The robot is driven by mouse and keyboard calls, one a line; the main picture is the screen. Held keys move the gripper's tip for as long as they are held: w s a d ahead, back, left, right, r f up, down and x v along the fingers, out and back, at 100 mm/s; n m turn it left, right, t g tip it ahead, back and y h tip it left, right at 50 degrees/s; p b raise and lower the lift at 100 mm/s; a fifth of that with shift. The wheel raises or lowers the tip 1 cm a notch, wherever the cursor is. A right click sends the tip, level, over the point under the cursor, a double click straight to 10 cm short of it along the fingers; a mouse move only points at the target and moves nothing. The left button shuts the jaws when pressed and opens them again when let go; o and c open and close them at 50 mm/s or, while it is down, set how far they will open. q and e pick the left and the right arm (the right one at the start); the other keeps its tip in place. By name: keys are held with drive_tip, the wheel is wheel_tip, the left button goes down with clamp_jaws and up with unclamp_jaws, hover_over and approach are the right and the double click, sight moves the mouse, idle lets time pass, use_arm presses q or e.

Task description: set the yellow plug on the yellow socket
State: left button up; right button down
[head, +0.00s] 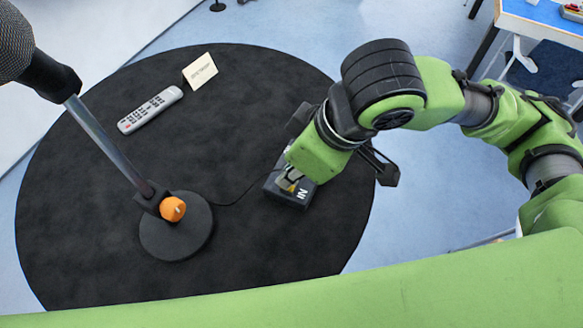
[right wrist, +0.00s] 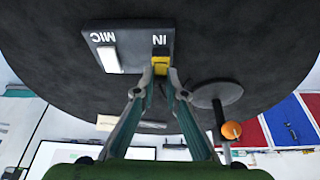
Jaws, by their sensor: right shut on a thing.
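My right gripper (head: 288,181) is low over a black box (head: 271,190) on the round table. In the right wrist view the box (right wrist: 135,37) carries the words MIC and IN, with a white patch below MIC. The right gripper (right wrist: 160,75) is shut on the yellow plug (right wrist: 160,62), which is at the box's edge under the word IN. A bit of yellow also shows by the fingers in the head view. I cannot make out the yellow socket apart from the plug, nor tell whether they touch. My left gripper is not in view.
The round black table (head: 90,240) also holds a grey remote (head: 150,109), a white card (head: 200,71) and a microphone stand with a round base (head: 176,236) and orange knob (head: 172,209). A thin cable (head: 240,195) runs from the stand towards the box. The front of the table is clear.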

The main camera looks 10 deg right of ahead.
drive_tip(key=shift+f, duration=0.2)
idle(0.4)
drive_tip(key=c, duration=2)
unclamp_jaws()
drive_tip(key=o, duration=0.5)
drive_tip(key=shift+r, duration=3.55)
